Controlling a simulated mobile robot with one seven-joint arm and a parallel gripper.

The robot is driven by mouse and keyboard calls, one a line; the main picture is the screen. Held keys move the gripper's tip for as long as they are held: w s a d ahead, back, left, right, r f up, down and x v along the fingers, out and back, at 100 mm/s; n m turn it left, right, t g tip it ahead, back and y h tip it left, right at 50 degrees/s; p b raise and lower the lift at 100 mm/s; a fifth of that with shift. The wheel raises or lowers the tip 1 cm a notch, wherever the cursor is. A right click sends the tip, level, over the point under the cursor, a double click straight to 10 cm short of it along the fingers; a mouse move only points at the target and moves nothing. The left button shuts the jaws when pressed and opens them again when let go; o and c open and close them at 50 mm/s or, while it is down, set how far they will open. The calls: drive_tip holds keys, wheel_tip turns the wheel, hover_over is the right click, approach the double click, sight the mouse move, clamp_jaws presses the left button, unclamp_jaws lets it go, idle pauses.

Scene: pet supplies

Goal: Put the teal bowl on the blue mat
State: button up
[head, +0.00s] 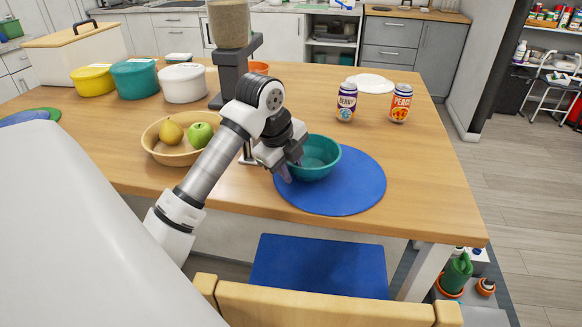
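The teal bowl (322,163) is upright over the back left part of the round blue mat (345,198), on the wooden table. It appears to rest on the mat, though its underside is hidden. My gripper (291,167) is at the bowl's left rim, reaching in from the left, and seems to touch or overlap the rim. The fingertips are small and partly hidden, so I cannot tell whether they grip the rim or stand apart from it.
A wooden bowl with a pear and an apple (168,153) stands left of my arm. A feeder (232,60) and lidded pots (135,79) stand behind. Two cans (346,102) and a white plate (373,83) are at the back right. A blue-seated chair (315,265) is in front.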

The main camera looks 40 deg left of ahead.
drive_tip(key=shift+r, duration=0.1)
drive_tip(key=b+v, duration=0.1)
drive_tip(key=v, duration=1.1)
drive_tip(key=shift+s, duration=0.1)
